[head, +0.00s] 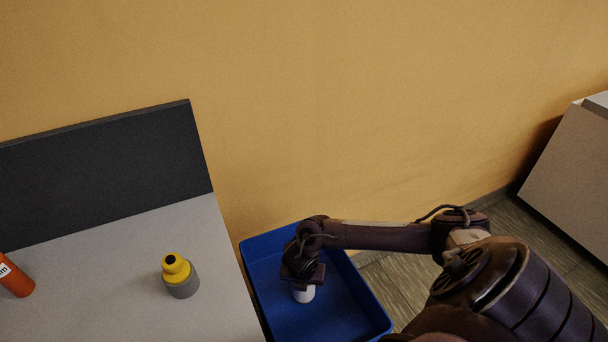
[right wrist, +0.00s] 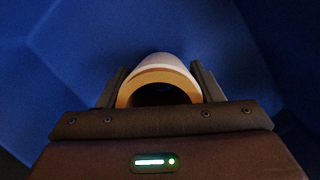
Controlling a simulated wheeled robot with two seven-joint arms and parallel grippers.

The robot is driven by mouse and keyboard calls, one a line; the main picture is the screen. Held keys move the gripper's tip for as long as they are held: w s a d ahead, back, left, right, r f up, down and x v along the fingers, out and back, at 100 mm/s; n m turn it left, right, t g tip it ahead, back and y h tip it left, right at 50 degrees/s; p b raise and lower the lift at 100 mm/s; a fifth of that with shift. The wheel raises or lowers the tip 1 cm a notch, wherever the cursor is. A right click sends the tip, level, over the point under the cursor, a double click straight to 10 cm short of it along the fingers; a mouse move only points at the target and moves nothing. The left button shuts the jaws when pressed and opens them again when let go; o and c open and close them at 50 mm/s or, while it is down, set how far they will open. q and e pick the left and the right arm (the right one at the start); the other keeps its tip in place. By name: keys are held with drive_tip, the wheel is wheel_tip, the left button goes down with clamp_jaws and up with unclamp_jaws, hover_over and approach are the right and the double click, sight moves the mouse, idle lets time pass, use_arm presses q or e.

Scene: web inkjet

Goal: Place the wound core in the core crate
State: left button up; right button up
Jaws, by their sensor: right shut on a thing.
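The wound core (head: 304,294) is a short white hollow roll with a tan inner wall. My right gripper (head: 302,280) is shut on it, and the core shows between the two fingers in the right wrist view (right wrist: 160,78). The core crate (head: 345,313) is a blue open bin beside the table. The gripper and core are over or within the crate's opening; the core's height above the crate floor is hard to tell. Blue crate surfaces fill the background of the right wrist view (right wrist: 255,50). My left gripper is not in view.
A grey table (head: 110,280) with a dark upright panel (head: 100,170) stands at the left. On it are a grey bottle with a yellow top (head: 179,277) and an orange container (head: 14,276). A pale cabinet (head: 575,170) stands at the right. A yellow wall is behind.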

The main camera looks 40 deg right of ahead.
drive_tip(key=shift+f, duration=0.25)
drive_tip(key=o, duration=0.6)
drive_tip(key=shift+f, duration=0.15)
drive_tip(key=o, duration=0.5)
drive_tip(key=shift+c, duration=0.2)
drive_tip(key=shift+r, duration=0.3)
drive_tip(key=p+v, duration=0.2)
drive_tip(key=v, duration=0.9)
drive_tip(key=shift+r+p, duration=0.3)
drive_tip(key=shift+r, duration=0.05)
drive_tip(key=shift+s+a, duration=0.1)
